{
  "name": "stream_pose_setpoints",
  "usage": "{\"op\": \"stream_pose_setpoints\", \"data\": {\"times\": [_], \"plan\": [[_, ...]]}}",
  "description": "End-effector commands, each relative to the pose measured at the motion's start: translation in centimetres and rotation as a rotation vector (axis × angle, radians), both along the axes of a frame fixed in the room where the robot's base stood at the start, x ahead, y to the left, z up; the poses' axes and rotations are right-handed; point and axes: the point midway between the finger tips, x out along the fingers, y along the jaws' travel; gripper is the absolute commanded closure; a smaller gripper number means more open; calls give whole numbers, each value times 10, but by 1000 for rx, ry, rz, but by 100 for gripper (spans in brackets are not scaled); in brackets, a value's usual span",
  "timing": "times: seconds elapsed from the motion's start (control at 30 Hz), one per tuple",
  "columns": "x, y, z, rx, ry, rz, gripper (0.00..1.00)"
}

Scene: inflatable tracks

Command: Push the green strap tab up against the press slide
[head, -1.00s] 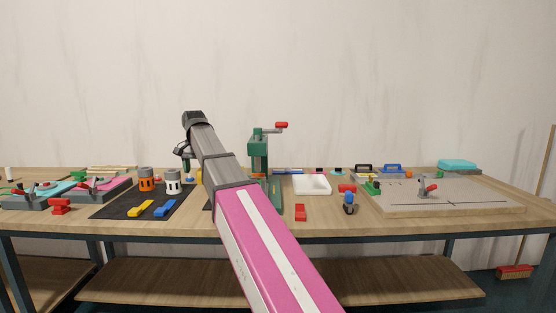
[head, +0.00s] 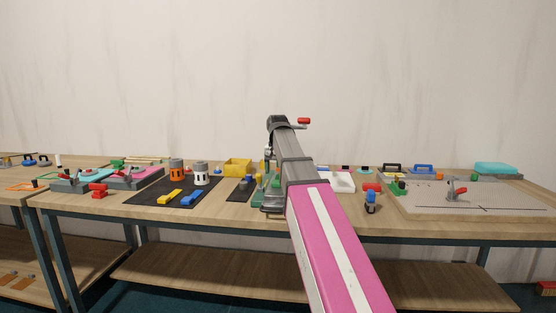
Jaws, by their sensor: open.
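The green press stands mid-table behind my arm. Its red crank handle (head: 303,121) shows above the arm, and a sliver of its green lower part (head: 275,181) shows to the left of the arm. The press slide is hidden behind my arm. I cannot pick out the green strap tab for sure; it is too small or hidden. My gripper (head: 268,155) hangs down from the wrist at the press's left side, small and partly covered by my arm. It is open with nothing seen in it. I cannot tell whether it touches anything.
A yellow bin (head: 237,166) stands left of the press. A black mat (head: 160,200) holds an orange canister (head: 177,169), a white canister (head: 200,173) and blocks. A white tray (head: 344,185) and a blue-and-red item (head: 371,202) are to the right, before a grey board (head: 500,197).

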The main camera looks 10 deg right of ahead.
Motion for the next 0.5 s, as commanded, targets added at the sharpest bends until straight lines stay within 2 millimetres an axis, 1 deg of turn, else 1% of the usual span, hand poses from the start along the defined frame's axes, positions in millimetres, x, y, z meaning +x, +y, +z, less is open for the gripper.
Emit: {"op": "stream_pose_setpoints", "data": {"times": [0.03,0.1,0.2,0.33,0.5], "plan": [[-1,0,-9,0,1,0,28],[-1,0,-19,0,1,0,28],[-1,0,-30,0,1,0,28],[0,0,-40,0,-1,-1,28],[0,0,-44,0,-1,-1,28]]}}
